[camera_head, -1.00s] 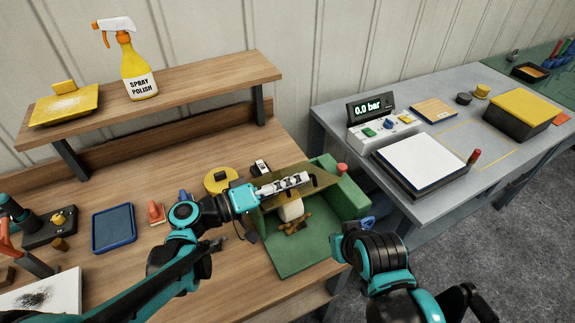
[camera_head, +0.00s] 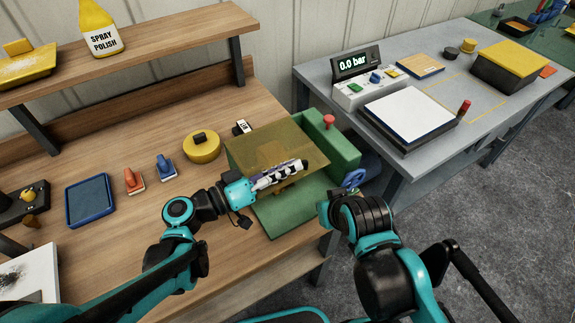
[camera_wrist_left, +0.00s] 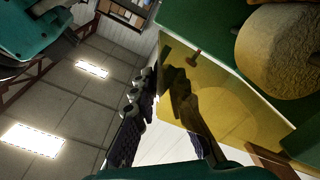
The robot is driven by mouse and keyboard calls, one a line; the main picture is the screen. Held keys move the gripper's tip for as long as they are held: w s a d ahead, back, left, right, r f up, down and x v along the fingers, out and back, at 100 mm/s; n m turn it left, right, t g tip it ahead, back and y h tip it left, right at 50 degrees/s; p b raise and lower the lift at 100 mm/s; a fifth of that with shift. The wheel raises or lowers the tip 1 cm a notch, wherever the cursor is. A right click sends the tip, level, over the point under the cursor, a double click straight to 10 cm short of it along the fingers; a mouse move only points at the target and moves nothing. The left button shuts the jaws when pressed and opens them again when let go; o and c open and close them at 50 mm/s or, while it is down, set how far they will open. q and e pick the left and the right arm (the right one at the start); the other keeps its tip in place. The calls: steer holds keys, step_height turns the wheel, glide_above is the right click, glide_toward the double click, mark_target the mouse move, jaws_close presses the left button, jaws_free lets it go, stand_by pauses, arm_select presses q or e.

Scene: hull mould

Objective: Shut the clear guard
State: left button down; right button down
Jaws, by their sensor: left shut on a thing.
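The clear guard (camera_head: 258,146) is an amber see-through panel on the green machine (camera_head: 340,150). It slants over the machine's bed, and a tan part (camera_head: 284,188) shows partly beneath it. My left gripper (camera_head: 299,167) is shut on the guard's front edge area; the exact grip is hard to make out. In the left wrist view the guard (camera_wrist_left: 235,105) spreads beside the dark fingers, with a tan rounded block (camera_wrist_left: 280,50) behind it. My right arm reaches in from the right, but its gripper cannot be made out.
A red knob (camera_head: 328,121) tops the machine, and a blue handle (camera_head: 354,179) is at its right side. A yellow round tin (camera_head: 201,147) and stamps stand left of it. A grey table (camera_head: 410,175) with a pressure display (camera_head: 356,62) is at the right.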

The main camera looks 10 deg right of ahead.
arm_select(q)
steer(key=shift+s+f, duration=0.25)
steer(key=shift+s, duration=0.05)
steer(key=c, duration=1.6)
jaws_free()
steer(key=shift+s, duration=0.1)
steer(key=shift+c, duration=0.2)
steer(key=shift+a, duration=0.1)
steer(key=shift+a, duration=0.4)
steer(key=v, duration=1.1)
steer(key=shift+r, duration=0.15)
steer(key=shift+a, duration=0.1)
